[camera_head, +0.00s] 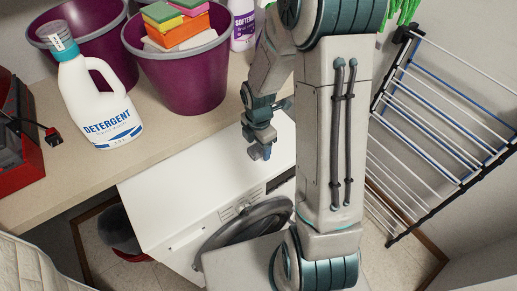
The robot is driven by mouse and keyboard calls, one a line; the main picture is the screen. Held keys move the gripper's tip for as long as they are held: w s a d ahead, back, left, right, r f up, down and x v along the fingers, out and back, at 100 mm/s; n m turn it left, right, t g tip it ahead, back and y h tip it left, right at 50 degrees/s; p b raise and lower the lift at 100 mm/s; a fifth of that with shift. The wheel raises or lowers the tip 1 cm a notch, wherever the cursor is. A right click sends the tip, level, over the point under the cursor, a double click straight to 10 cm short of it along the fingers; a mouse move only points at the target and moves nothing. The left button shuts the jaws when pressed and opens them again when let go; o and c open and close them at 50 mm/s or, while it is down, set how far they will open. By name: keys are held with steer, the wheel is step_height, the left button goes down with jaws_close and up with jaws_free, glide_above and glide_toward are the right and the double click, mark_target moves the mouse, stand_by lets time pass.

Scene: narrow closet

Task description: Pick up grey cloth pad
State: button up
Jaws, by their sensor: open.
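A stack of sponges (177,22) in yellow, green, pink and orange sits at the mouth of the right purple bucket (180,84). Under the orange sponge, a pale greyish flat piece (187,41) shows; I cannot tell for sure that it is the grey cloth pad. No other clear grey cloth pad is in view. My gripper (262,154) is open and points down over the white washing machine, in front and to the right of the bucket. It is small in the picture and seems to hold nothing. My arm hides part of the view behind it.
A white detergent bottle (93,95) stands on the beige shelf (169,130), before another purple bucket (88,37). A softener bottle (243,22) is behind. A red toolbox (18,140) is left, a drying rack (440,115) right. The washing machine (190,195) is below.

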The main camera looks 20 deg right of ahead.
mark_target(259, 147)
steer(key=shift+f, duration=0.1)
steer(key=c, duration=1.1)
steer(key=shift+r, duration=0.2)
steer(key=shift+c, duration=0.2)
step_height(259, 147, up, 4)
steer(key=shift+w+f, duration=0.1)
steer(key=s+d+r, duration=0.5)
steer(key=d+r, duration=0.2)
steer(key=d, duration=0.3)
steer(key=shift+s+d+b, duration=0.15)
steer(key=shift+s+b, duration=0.2)
steer(key=shift+b, duration=0.05)
steer(key=shift+o, duration=0.8)
steer(key=shift+f, duration=0.1)
